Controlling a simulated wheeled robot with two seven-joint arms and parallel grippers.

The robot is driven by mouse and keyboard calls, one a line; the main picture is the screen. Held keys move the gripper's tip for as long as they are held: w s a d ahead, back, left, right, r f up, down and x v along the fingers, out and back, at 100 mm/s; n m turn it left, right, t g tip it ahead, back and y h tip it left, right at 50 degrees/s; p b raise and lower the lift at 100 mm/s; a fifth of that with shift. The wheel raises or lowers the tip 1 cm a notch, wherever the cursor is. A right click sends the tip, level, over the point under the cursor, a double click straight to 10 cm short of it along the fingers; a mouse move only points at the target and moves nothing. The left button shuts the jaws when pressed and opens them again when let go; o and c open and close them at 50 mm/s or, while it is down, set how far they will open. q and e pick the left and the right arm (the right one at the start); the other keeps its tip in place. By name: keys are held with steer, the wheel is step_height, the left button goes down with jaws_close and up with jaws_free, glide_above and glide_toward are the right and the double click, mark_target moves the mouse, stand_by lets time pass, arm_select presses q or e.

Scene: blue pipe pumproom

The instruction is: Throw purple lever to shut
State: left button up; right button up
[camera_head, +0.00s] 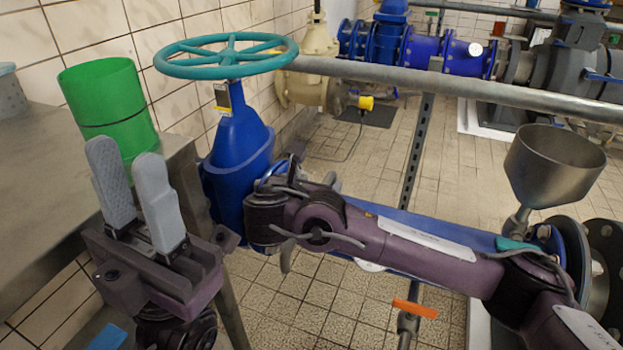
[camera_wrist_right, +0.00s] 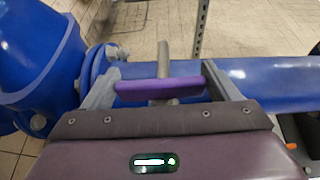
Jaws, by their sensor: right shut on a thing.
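The purple lever (camera_wrist_right: 185,87) shows in the right wrist view as a short purple bar on a grey stem, in front of the blue pipe (camera_wrist_right: 265,80). My right gripper (camera_wrist_right: 160,84) has one grey finger at each end of the bar and is shut on it. In the head view my right arm reaches in from the right across the pipe, and the lever is hidden behind it. My left gripper (camera_head: 126,190) is upright at the left in the head view, open and empty, its two grey fingers apart.
A blue valve (camera_head: 238,150) with a teal handwheel (camera_head: 226,57) stands just behind my right wrist. A grey worktop (camera_head: 40,190) with a green cylinder (camera_head: 112,105) is at left. A grey rail (camera_head: 450,85), a metal funnel (camera_head: 553,165) and an orange-handled tap (camera_head: 414,309) lie rightward.

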steer(key=shift+m+h, duration=0.5)
steer(key=o, duration=0.9)
steer(key=shift+p, duration=0.35)
